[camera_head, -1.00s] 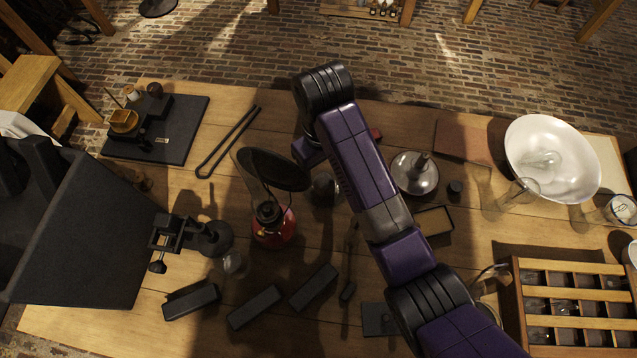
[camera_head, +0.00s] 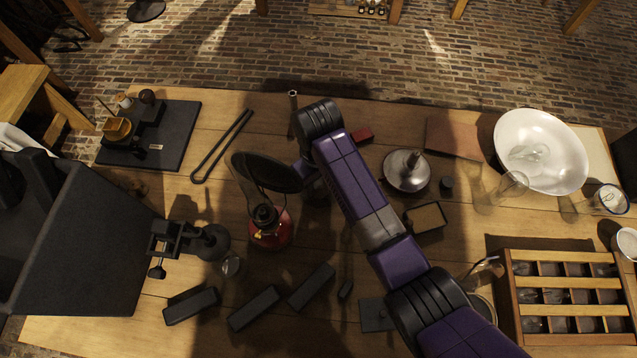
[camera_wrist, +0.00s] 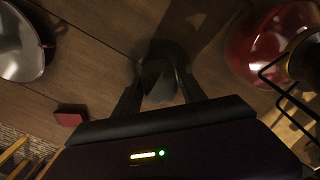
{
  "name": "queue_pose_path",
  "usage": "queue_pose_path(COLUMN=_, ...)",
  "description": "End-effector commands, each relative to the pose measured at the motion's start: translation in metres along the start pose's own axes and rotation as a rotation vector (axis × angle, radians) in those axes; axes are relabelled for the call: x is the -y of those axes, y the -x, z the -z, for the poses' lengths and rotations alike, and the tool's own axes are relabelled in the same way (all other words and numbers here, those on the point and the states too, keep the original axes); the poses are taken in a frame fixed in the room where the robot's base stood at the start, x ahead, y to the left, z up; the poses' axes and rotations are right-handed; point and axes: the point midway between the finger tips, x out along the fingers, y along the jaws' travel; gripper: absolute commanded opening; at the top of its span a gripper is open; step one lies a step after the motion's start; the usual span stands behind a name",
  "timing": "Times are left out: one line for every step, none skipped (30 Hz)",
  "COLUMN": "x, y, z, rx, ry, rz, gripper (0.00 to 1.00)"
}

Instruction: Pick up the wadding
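A dim, pale grey lump, seemingly the wadding (camera_wrist: 160,82), shows between my fingers in the wrist view. It sits at a dark round shape on the table, perhaps a glass vessel; the shade hides its outline. My gripper (camera_wrist: 162,88) points down with its two fingers apart, one on each side of the lump. I cannot see whether either finger touches it. In the head view my arm covers most of this spot, and only part of a dark glassy shape (camera_head: 316,192) shows beside the wrist.
A red oil lamp (camera_head: 270,228) with a dark shade stands close left of my wrist. A metal dome (camera_head: 407,170) and a small red block (camera_head: 362,135) are to the right. Black bars (camera_head: 254,307) lie in front. A white basin (camera_head: 541,150) stands far right.

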Motion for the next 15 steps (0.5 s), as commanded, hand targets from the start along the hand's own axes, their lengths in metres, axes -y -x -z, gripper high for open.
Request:
queue_pose_path(x=0.0000, y=0.0002, z=0.0001, rx=0.000, ry=0.000, rz=0.000, gripper=0.36)
queue_pose_path(x=0.0000, y=0.0002, z=0.0001, rx=0.000, ry=0.000, rz=0.000, gripper=0.30)
queue_pose_path(x=0.0000, y=0.0002, z=0.0001, rx=0.000, ry=0.000, rz=0.000, gripper=0.22)
queue_pose_path(x=0.0000, y=0.0003, z=0.0001, rx=0.000, ry=0.000, rz=0.000, gripper=0.17)
queue_pose_path(x=0.0000, y=0.0003, z=0.0001, rx=0.000, ry=0.000, rz=0.000, gripper=0.11)
queue_pose_path(x=0.0000, y=0.0003, z=0.0001, rx=0.000, ry=0.000, rz=0.000, gripper=0.03)
queue_pose_path(x=0.0000, y=0.0004, z=0.0002, rx=0.000, ry=0.000, rz=0.000, gripper=0.00)
queue_pose_path(x=0.0000, y=0.0004, z=0.0002, rx=-0.001, ry=0.000, rz=0.000, gripper=0.00)
queue_pose_path(x=0.0000, y=0.0004, z=0.0002, rx=0.000, ry=0.000, rz=0.000, gripper=0.00)
queue_pose_path(x=0.0000, y=0.0005, z=0.0002, rx=-0.001, ry=0.000, rz=0.000, gripper=0.00)
queue_pose_path(x=0.0000, y=0.0005, z=0.0002, rx=-0.001, ry=0.000, rz=0.000, gripper=0.00)
queue_pose_path(x=-0.0001, y=0.0005, z=0.0002, rx=-0.001, ry=0.000, rz=0.000, gripper=0.00)
queue_pose_path(x=-0.0001, y=0.0007, z=0.0002, rx=-0.001, ry=0.000, rz=0.000, gripper=0.00)
queue_pose_path(x=-0.0001, y=0.0010, z=0.0003, rx=-0.001, ry=0.000, rz=0.000, gripper=0.00)
queue_pose_path(x=-0.0001, y=0.0019, z=0.0004, rx=-0.001, ry=0.000, rz=0.000, gripper=0.00)
